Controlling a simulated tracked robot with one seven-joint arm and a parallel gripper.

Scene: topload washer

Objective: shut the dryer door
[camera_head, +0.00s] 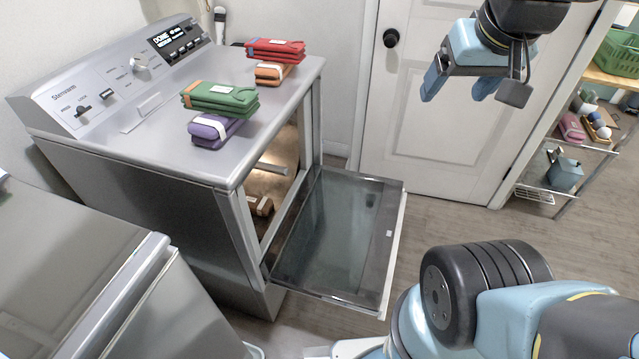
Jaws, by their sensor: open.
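The silver dryer (165,130) stands at the left with its control panel along the back. Its glass door (335,240) is swung down, open, lying low in front of the lit drum opening (272,185). A brown folded item (262,206) lies inside the opening. My gripper (459,92) is at the upper right, in front of the white room door. It is open and empty, apart from the dryer door and above and to the right of it.
Folded cloths, green (220,98), purple (214,131), red (275,49) and orange (272,73), lie on the dryer top. A silver appliance (75,270) stands at lower left. A wire shelf (575,165) stands at right. Floor right of the dryer door is clear.

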